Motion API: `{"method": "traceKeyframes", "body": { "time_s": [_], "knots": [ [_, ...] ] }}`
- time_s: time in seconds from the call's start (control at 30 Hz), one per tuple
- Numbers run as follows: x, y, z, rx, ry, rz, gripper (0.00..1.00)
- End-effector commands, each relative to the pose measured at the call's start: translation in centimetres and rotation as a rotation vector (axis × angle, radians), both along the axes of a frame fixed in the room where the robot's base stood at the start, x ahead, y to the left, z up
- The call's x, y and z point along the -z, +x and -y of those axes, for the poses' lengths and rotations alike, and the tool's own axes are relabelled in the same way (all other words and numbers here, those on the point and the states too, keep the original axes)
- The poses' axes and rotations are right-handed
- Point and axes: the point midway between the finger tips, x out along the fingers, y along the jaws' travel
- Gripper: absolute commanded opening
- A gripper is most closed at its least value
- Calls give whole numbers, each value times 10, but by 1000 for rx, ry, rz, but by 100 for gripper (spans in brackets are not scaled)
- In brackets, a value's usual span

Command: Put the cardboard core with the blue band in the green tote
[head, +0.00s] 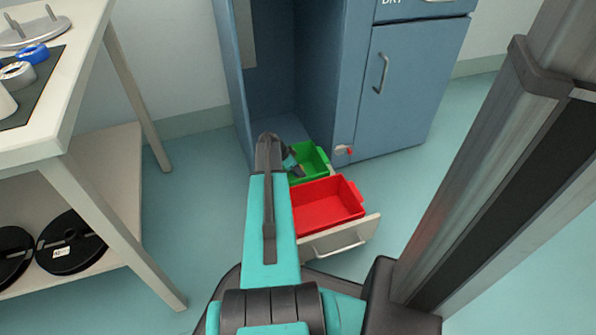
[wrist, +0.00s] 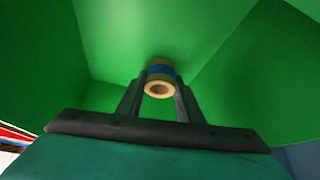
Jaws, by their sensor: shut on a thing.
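The cardboard core with the blue band (wrist: 160,72) is between the fingers of my gripper (wrist: 160,98) in the wrist view. My gripper is shut on it. Green walls of the green tote (wrist: 110,30) surround the core in that view, so the core is inside or just over the tote. I cannot tell whether it touches the tote floor. In the head view the green tote (head: 318,158) sits behind the red tote, partly hidden by my arm. My gripper (head: 297,170) reaches into it there, and the core is hidden.
A red tote (head: 327,204) stands in front of the green one, in an open drawer (head: 342,238). A blue cabinet (head: 400,90) stands behind. At left a table (head: 75,75) holds tape rolls (head: 34,53), with black reels (head: 75,240) on its lower shelf.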

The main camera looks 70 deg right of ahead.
Motion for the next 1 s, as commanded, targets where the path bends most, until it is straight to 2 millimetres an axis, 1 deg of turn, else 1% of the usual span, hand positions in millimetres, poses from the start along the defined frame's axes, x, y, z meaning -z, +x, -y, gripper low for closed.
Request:
{"method": "traceKeyframes", "body": {
  "time_s": [0.3, 0.33, 0.4, 0.43, 0.77, 0.87, 1.0],
  "knots": [
    [3, 1, 0, -1, 0, 0, 12],
    [2, 1, 0, -1, 0, 0, 38],
    [2, 1, 0, -1, 0, 0, 50],
    [2, 1, 0, -1, 0, 0, 52],
    [1, 1, -1, -1, 0, 0, 52],
    [-3, 2, -1, -1, 0, 0, 52],
    [-13, 5, -5, -2, 0, 0, 52]
  ]
}}
